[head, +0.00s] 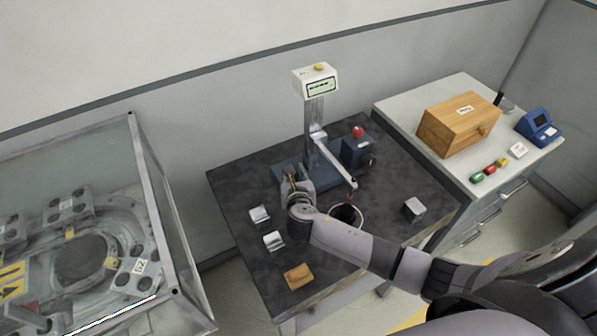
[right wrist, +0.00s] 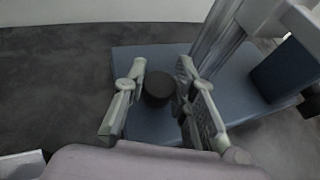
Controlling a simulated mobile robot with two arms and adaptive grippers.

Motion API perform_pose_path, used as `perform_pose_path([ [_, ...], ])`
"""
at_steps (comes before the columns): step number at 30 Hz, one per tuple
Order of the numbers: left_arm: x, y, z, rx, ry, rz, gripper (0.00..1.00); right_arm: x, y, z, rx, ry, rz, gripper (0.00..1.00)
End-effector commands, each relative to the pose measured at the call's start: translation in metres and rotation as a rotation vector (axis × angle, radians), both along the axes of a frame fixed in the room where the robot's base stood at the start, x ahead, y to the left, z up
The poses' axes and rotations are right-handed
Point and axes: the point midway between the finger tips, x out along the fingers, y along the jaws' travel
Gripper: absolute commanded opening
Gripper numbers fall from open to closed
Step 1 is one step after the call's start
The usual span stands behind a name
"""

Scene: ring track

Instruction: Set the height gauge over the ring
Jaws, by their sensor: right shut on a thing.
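The height gauge stands on the dark table, with a blue base (right wrist: 140,57), an upright column (head: 314,125) and a display head (head: 318,82). Its grey measuring arm (head: 335,160) slopes down to the right, with a small red tip near the ring. The ring (head: 347,215) is pale with a dark middle, partly hidden by my right arm. My right gripper (head: 296,180) is at the left side of the gauge base. In the right wrist view its fingers (right wrist: 164,72) stand around a black round knob (right wrist: 157,92) at the base. My left gripper is not in view.
Small metal blocks (head: 260,215) and a tan block (head: 298,276) lie at the table's left and front. Another grey block (head: 413,208) is on the right. A side bench (head: 410,103) holds a wooden box (head: 458,122). A glass-walled case (head: 165,215) stands left.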

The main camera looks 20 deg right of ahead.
Motion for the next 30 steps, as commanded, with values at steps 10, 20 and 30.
perform_pose_path([
  [10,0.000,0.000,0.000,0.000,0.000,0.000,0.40,-0.001,0.005,-0.002,0.009,0.003,0.008,0.45],
  [20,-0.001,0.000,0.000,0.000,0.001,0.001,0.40,-0.001,0.002,-0.001,0.003,0.002,0.003,0.46],
  [30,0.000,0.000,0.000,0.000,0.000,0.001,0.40,-0.044,0.017,0.017,0.006,0.002,0.008,0.46],
])
